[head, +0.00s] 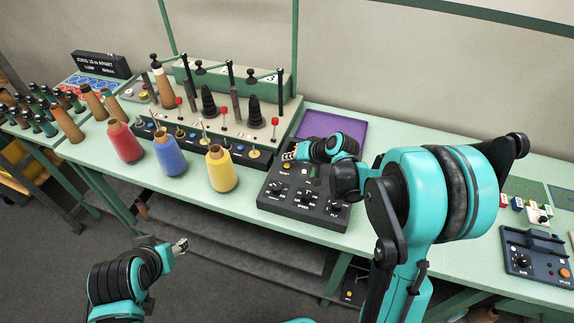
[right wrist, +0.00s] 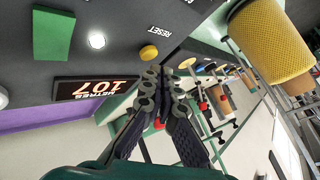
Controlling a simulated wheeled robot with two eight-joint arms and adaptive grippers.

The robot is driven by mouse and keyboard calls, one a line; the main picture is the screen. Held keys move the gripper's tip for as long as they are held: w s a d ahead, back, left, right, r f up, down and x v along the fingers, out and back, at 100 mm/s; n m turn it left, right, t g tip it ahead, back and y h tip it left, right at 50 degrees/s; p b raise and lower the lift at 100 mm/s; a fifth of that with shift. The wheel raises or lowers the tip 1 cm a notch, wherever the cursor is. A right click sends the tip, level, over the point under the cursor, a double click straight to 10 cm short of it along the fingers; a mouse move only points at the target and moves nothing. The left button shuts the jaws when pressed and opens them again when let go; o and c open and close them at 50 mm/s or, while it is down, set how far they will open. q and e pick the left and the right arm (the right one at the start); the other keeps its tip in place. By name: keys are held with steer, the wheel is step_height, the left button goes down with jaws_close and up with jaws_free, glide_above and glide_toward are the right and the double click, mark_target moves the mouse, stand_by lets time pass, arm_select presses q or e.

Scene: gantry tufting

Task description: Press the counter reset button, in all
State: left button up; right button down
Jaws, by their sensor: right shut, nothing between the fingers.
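The dark control box (head: 300,207) sits on the bench and carries several knobs. Its yellow reset button (right wrist: 149,52), next to the word RESET, shows in the right wrist view. The lit counter display (right wrist: 97,88) reads 107 under METRES in that upside-down view. My right gripper (head: 289,153) is over the back left part of the box. In the right wrist view its closed fingertips (right wrist: 158,74) are empty and close to the yellow button; I cannot tell if they touch it. My left gripper (head: 181,246) is low in front of the bench, away from the box.
Red, blue and yellow yarn cones (head: 221,170) stand left of the box. A rack with dark spindles (head: 232,100) stands behind them. A purple tray (head: 345,128) lies behind the box. Another dark control box (head: 537,256) is at the right.

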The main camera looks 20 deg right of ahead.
mark_target(289, 166)
steer(key=shift+f, duration=0.2)
steer(key=shift+f+b, duration=0.25)
steer(key=shift+b, duration=0.2)
steer(key=shift+f+b, duration=0.35)
steer(key=shift+f, duration=0.05)
stand_by(0.4)
steer(key=shift+r, duration=0.1)
steer(key=shift+r+p, duration=0.6)
steer(key=shift+r, duration=0.15)
step_height(289, 166, up, 5)
steer(key=p, duration=0.4)
stand_by(0.5)
